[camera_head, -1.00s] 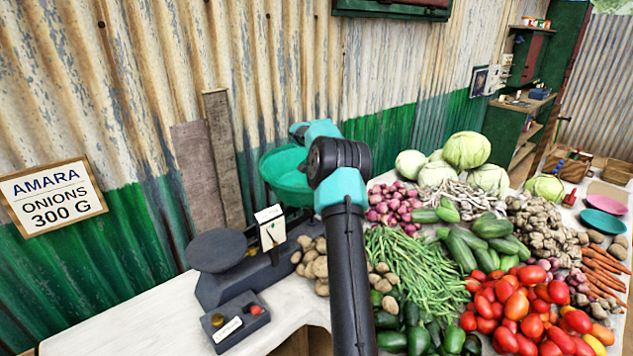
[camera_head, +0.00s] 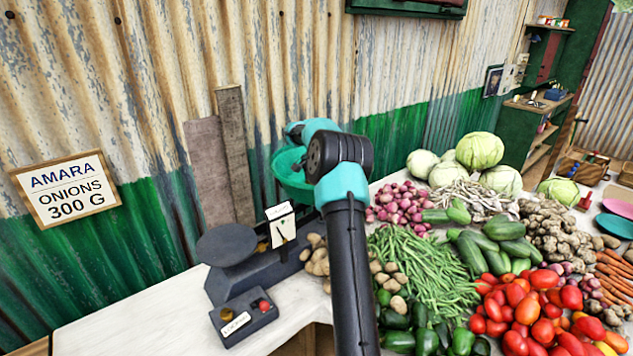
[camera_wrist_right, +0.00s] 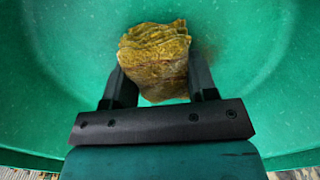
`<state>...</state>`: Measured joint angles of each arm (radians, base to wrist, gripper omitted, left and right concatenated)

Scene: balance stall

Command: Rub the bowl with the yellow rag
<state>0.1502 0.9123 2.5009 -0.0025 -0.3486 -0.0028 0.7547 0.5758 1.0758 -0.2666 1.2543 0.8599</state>
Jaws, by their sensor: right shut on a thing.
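The green bowl (camera_head: 290,178) sits on the far side of the balance scale, partly hidden by my right arm. In the right wrist view the green bowl (camera_wrist_right: 260,60) fills most of the picture. My right gripper (camera_wrist_right: 157,84) is shut on the yellow rag (camera_wrist_right: 155,50), which is crumpled and brownish yellow. The rag is held inside the bowl, over its inner surface; I cannot tell how firmly it touches. In the head view the rag and the right gripper's fingers are hidden behind my arm. My left gripper is not in view.
The balance scale (camera_head: 250,270) has a dark round plate (camera_head: 226,245) at left. A small weight box (camera_head: 243,318) stands in front. Onions, potatoes (camera_head: 318,260), beans (camera_head: 425,270) and tomatoes (camera_head: 530,305) crowd the right. The white counter (camera_head: 130,325) is clear at front left.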

